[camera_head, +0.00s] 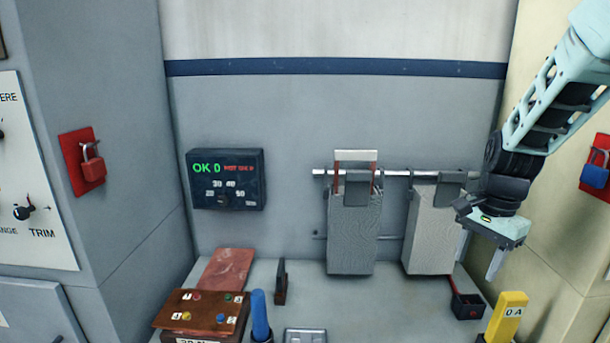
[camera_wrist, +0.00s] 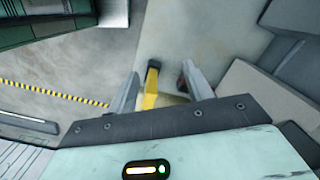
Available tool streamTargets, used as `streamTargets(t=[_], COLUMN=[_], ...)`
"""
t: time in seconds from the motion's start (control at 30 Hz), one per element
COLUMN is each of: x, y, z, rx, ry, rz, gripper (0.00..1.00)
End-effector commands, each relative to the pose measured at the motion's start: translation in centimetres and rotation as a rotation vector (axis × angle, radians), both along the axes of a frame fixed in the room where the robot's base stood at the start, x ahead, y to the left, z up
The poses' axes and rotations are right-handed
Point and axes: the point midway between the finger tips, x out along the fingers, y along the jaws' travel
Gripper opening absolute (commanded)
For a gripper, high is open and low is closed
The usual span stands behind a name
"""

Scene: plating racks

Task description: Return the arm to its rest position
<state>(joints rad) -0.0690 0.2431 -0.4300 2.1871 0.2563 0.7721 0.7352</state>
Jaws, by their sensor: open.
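My arm (camera_head: 560,105) reaches in from the upper right, with the wrist bent and the fingers pointing down. My gripper (camera_head: 493,262) hangs in front of the right end of the rail, beside the right hanging grey plate (camera_head: 430,235). In the wrist view my gripper (camera_wrist: 160,85) shows two fingers apart with nothing held between them. A yellow block marked "0 A" (camera_head: 508,310) stands below the gripper. It also shows between the fingers in the wrist view (camera_wrist: 151,90), lower down and apart from them.
A second grey plate (camera_head: 352,240) hangs from the rail (camera_head: 397,173). On the bench are a small dark box (camera_head: 467,305), a blue cylinder (camera_head: 260,315), a brown box with coloured buttons (camera_head: 203,312) and a copper-coloured plate (camera_head: 226,268). A display reading "OK 0" (camera_head: 226,180) is on the wall.

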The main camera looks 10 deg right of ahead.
Motion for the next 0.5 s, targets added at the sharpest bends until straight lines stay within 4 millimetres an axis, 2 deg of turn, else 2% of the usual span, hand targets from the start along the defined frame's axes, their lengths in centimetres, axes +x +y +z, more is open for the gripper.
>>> streamTargets(t=[0.03, 0.1, 0.17, 0.2, 0.3, 0.4, 0.5], x=[-0.4, -1.4, -2.9, -4.2, -8.3, -12.7, -16.1], y=[4.1, 9.2, 13.3, 15.9, 21.4, 25.2, 27.2], z=[-0.8, -1.3, -1.7, -2.0, -2.7, -3.4, -4.1], rx=[0.019, 0.036, 0.045, 0.049, 0.046, 0.027, 0.004], ry=[-0.012, -0.029, -0.045, -0.055, -0.083, -0.106, -0.118], rz=[0.171, 0.410, 0.625, 0.770, 1.140, 1.478, 1.735], gripper=[0.51, 0.51, 0.51, 0.51, 0.51, 0.51, 0.51])
